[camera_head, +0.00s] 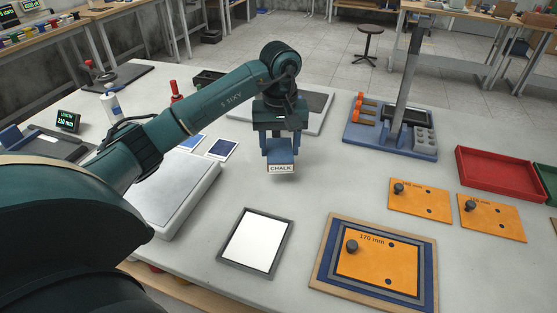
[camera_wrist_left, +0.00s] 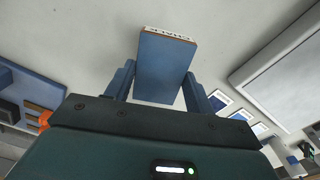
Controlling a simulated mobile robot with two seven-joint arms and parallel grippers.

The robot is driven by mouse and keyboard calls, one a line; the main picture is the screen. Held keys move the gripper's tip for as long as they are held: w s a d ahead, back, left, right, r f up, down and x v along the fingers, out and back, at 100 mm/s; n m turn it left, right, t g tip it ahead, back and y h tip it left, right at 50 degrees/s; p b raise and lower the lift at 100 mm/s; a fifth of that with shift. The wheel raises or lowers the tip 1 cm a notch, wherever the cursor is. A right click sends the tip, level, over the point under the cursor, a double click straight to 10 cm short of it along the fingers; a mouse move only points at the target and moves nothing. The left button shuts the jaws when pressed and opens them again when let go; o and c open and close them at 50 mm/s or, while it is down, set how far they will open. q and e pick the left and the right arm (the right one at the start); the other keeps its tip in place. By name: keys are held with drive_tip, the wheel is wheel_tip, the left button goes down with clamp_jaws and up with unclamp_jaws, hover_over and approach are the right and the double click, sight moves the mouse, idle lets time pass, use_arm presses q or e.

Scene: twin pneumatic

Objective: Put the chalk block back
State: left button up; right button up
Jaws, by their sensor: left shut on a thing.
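The chalk block (camera_head: 280,160) is blue with a white label reading CHALK on its end. My left gripper (camera_head: 280,141) is shut on it and points down over the middle of the table. In the left wrist view the chalk block (camera_wrist_left: 165,65) sits between the two blue fingers of my left gripper (camera_wrist_left: 165,85). I cannot tell for certain whether the block touches the table. My right gripper is not in view.
A grey-framed white panel (camera_head: 256,241) lies in front, beside an orange plate in a wooden-edged tray (camera_head: 318,278). Two orange plates (camera_head: 419,199) lie to the right, near a red tray (camera_head: 500,191). A blue-based stand (camera_head: 417,148) is behind.

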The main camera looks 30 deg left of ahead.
sight(280, 151)
use_arm(q)
drive_tip(key=shift+f, duration=2.25)
drive_tip(key=shift+f, duration=0.2)
drive_tip(key=o, duration=1)
drive_tip(key=shift+o, duration=0.2)
wheel_tip(280, 151, up, 12)
drive_tip(key=shift+r, duration=0.2)
